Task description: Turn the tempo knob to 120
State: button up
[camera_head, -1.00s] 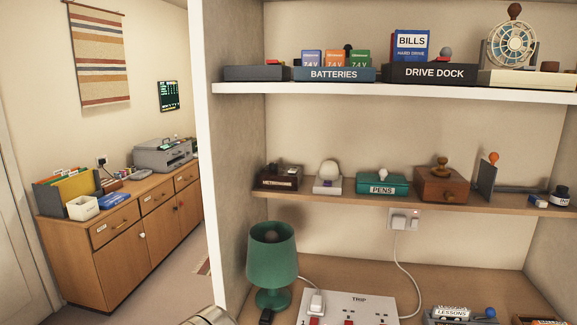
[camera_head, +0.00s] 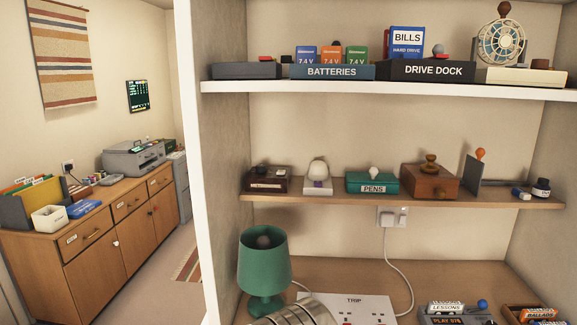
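The metronome (camera_head: 267,186) is a small dark brown box with a label on its front. It stands at the left end of the middle shelf in the head camera view. Small dark raised parts show on its top; which of them is the tempo knob, and its setting, are too small to tell. My gripper's fingers are not in view. A ribbed metallic part, which looks like mine, shows at the bottom edge, below and apart from the metronome.
The wooden middle shelf (camera_head: 300,196) also holds a pens box (camera_head: 372,188) and a brown wooden box (camera_head: 428,184). A green lamp (camera_head: 264,262) stands below the metronome. The white upper shelf (camera_head: 400,88) hangs above. A power strip (camera_head: 372,302) lies on the desk.

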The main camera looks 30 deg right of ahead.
aim_at(261, 168)
jog(key=z, duration=0.8)
jog(key=k, duration=1.2)
jog(key=u, duration=1.05)
jog(key=i, duration=0.5)
jog(key=u, duration=0.1)
